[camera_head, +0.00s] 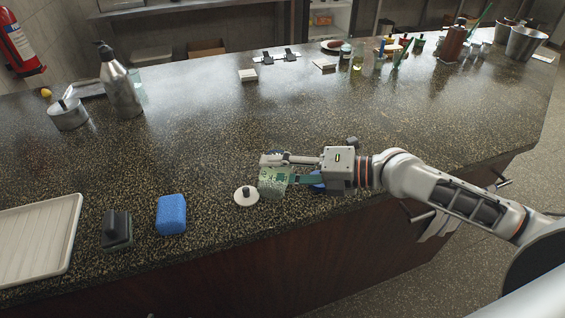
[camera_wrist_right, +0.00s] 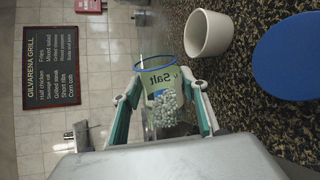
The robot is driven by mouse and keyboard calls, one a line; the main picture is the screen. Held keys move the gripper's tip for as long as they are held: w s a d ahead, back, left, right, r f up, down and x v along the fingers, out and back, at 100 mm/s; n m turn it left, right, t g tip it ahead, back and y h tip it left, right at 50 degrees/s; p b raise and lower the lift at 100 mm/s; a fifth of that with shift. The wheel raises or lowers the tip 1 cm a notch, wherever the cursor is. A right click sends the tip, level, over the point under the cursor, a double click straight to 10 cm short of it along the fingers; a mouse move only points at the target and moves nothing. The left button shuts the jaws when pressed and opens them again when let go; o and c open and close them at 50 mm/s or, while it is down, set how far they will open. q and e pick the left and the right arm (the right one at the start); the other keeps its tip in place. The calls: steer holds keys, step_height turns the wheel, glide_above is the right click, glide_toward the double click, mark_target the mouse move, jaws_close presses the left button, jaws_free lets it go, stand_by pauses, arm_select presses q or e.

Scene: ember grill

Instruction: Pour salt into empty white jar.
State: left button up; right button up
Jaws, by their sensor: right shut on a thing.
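The clear salt jar (camera_wrist_right: 160,95), blue-rimmed and lettered "Salt", is between the fingers of my right gripper (camera_wrist_right: 165,105), which is shut on it. White grains fill its base end. It also shows greenish in the head view (camera_head: 273,181), under my right gripper (camera_head: 275,172). It looks tipped well over, its mouth towards the white jar's side. The open white jar (camera_wrist_right: 212,34) stands on the counter beyond, apart from the salt jar. I cannot see its inside well, nor pick it out in the head view. My left gripper is not in view.
A white knobbed lid (camera_head: 246,197) and blue sponge (camera_head: 171,214) lie left of the gripper on the counter. A blue disc (camera_wrist_right: 288,62) is close by. A black block (camera_head: 117,230) and pale tray (camera_head: 35,240) are further left.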

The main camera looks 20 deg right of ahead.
mark_target(281, 151)
steer(key=shift+w+d+m+b, duration=0.15)
steer(key=shift+w+m+b, duration=0.25)
steer(key=shift+b, duration=0.1)
steer(key=shift+r+m+b, duration=0.35)
steer(key=shift+m+b, duration=0.05)
steer(key=shift+w+d+r+m+g+b, duration=0.2)
steer(key=shift+r+m+g+b, duration=0.2)
steer(key=shift+m+g+b, duration=0.35)
steer(key=shift+r, duration=0.2)
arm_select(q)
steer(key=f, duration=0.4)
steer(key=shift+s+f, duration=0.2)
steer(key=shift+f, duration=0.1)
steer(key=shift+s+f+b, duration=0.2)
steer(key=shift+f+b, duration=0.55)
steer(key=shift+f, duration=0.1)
arm_select(e)
steer(key=shift+w+d+r+m+y, duration=0.1)
steer(key=shift+w+r+m+y, duration=0.15)
steer(key=shift+m+y, duration=0.4)
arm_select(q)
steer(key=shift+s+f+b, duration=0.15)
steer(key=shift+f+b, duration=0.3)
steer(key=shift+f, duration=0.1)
arm_select(e)
steer(key=shift+w+d+r+m+g, duration=0.2)
steer(key=shift+r+m+g, duration=0.1)
steer(key=shift+m, duration=0.4)
